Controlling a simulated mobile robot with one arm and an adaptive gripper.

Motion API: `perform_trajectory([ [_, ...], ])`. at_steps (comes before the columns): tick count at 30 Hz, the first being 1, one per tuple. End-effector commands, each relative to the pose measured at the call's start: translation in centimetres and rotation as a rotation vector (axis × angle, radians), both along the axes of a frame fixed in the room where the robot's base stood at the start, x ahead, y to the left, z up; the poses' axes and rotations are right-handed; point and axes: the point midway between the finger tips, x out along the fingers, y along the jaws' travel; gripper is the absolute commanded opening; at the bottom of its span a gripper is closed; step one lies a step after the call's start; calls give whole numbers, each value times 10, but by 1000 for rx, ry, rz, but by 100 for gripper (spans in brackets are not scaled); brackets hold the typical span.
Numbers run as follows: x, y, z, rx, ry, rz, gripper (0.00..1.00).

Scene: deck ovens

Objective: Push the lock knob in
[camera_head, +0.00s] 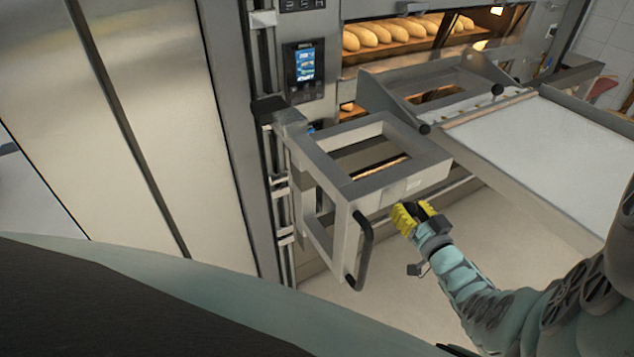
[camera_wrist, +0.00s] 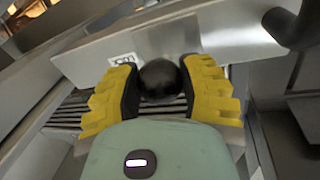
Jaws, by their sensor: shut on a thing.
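The lock knob (camera_wrist: 160,79) is a black ball in the wrist view, between the two yellow fingers of my gripper (camera_wrist: 161,90). My gripper is shut on it, with a dark pad on each side. In the head view my gripper (camera_head: 413,213) is at the right front corner of a grey metal frame (camera_head: 330,170). There the fingers cover the knob. The knob's stem is hidden, so how far in it sits cannot be told.
A black handle (camera_head: 364,250) hangs on the frame left of my gripper. A loading table (camera_head: 540,150) with a pale surface stands at right. Behind are a deck oven with loaves (camera_head: 400,32) and a lit control panel (camera_head: 305,64). Open floor lies below my gripper.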

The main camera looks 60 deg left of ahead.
Motion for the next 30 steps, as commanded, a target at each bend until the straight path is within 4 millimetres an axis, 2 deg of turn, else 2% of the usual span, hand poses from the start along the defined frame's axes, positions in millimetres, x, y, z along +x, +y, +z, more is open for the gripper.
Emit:
perform_trajectory([
  [1,0,0,0,0,0,0,18],
  [6,0,0,0,0,0,0,0],
  [11,1,4,-1,1,0,1,0],
  [18,2,26,-3,-5,3,-1,0],
  [25,2,26,-2,-7,3,-2,0],
  [26,2,26,-2,-7,3,-2,44],
  [30,2,26,-2,-5,1,-1,58],
])
